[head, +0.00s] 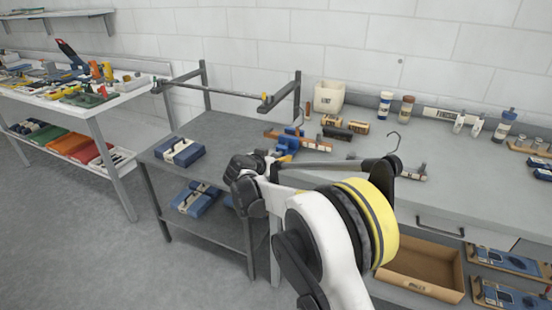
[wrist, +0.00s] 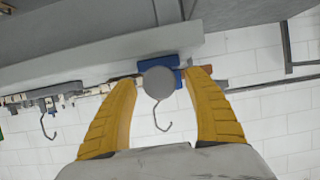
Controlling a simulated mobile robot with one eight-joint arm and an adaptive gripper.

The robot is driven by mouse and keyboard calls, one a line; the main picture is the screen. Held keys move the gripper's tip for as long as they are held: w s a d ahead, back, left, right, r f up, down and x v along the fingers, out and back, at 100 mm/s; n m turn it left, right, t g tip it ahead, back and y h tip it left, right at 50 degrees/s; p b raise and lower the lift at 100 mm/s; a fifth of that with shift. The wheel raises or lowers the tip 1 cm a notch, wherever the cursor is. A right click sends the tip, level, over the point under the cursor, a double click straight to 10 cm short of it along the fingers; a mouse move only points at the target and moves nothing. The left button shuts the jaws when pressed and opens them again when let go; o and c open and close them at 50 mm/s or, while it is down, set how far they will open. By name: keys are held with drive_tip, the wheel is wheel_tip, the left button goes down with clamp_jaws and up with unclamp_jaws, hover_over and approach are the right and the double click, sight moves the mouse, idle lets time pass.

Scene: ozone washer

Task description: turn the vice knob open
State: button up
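The vice (head: 288,142) is blue and stands at the left end of the grey bench in the head view, partly behind my arm. It also shows in the wrist view as a blue block (wrist: 172,74) at the bench edge. A round grey knob (wrist: 158,82) faces the wrist camera in front of the blue body. My gripper (wrist: 162,84) has its two yellow fingers apart, one on each side of the knob. Small gaps show between the fingers and the knob, and I see no clear contact. The fingers are hard to make out in the head view.
A grey workbench (head: 480,185) with a beige bin (head: 325,96), bottles and small tools runs along the wall. A lower grey cart (head: 215,135) stands to its left, with a blue box (head: 180,152). Hooks (wrist: 160,118) show in the wrist view. The floor at left is clear.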

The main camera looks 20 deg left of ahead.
drive_tip(key=c, duration=1.1)
drive_tip(key=shift+c, duration=0.2)
drive_tip(key=n+h, duration=0.2)
drive_tip(key=shift+a+n+p, duration=0.1)
drive_tip(key=shift+n+p, duration=0.3)
drive_tip(key=n+h, duration=0.2)
drive_tip(key=n, duration=0.1)
drive_tip(key=shift+t, duration=0.3)
drive_tip(key=shift+n, duration=0.3)
drive_tip(key=o, duration=1.2)
drive_tip(key=shift+h, duration=0.3)
